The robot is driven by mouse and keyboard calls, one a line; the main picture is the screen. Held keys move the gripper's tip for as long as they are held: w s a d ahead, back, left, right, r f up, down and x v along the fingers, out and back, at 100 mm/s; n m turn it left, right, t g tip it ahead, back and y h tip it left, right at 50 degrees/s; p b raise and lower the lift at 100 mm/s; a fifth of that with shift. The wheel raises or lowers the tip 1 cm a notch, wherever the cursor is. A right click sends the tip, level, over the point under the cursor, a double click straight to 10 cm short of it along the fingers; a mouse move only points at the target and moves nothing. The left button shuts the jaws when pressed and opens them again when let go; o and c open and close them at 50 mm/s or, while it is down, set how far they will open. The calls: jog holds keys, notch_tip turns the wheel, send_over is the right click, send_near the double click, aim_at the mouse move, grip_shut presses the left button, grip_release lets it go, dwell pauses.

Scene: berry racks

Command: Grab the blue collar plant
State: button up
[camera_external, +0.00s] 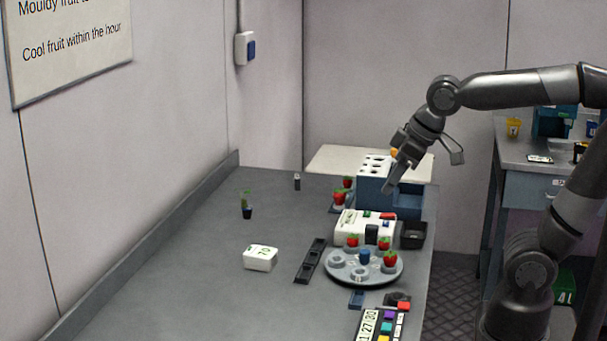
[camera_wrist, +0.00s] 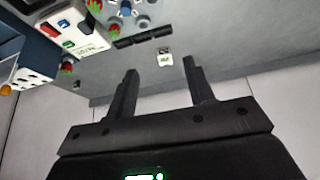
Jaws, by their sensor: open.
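My gripper (camera_external: 424,177) is raised above the blue rack block at the back right of the bench, well to the right of the plant. Its two fingers (camera_wrist: 160,85) are spread apart with nothing between them in the wrist view.
A white box marked 70 (camera_external: 260,258) sits in front of the plant. A dark slotted strip (camera_external: 311,260), a round grey carousel with berries (camera_external: 340,277), a white device (camera_external: 350,227) and the blue rack (camera_external: 371,192) stand to the right. Bench around the plant is clear.

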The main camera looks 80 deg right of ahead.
jog(key=w+d+r, duration=0.2)
jog(key=w+d, duration=0.2)
jog(key=w, duration=0.8)
jog(key=m+g, duration=0.1)
jog(key=m, duration=0.1)
send_over(243, 207)
jog(key=s, duration=0.4)
notch_tip(243, 207, down, 16)
jog(key=shift+h, duration=0.3)
jog(key=x, duration=1.1)
jog(key=shift+w+d, duration=0.15)
jog(key=shift+w, duration=0.05)
jog(key=c, duration=0.9)
jog(key=shift+c, duration=0.2)
